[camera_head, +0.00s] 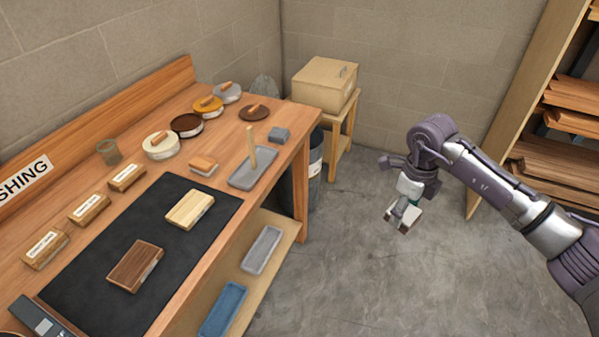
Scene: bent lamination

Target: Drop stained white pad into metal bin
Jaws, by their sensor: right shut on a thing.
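My right gripper (405,211) hangs over open floor to the right of the bench. It is shut on a small pale thing with a brownish patch, apparently the stained white pad (402,224); the fingers hide part of it. The metal bin (316,166) is a dark grey cylinder with a light label, standing on the floor at the bench's far right end. The bench and its leg hide much of it. The gripper is to the right of the bin and apart from it. My left gripper is not in view.
The wooden bench (222,142) holds tins, wood blocks, a black mat (190,247) and a grey tray (255,170). A cardboard box (325,82) sits on a small stand behind the bin. A lumber rack (535,100) stands at right. The concrete floor (350,270) between is clear.

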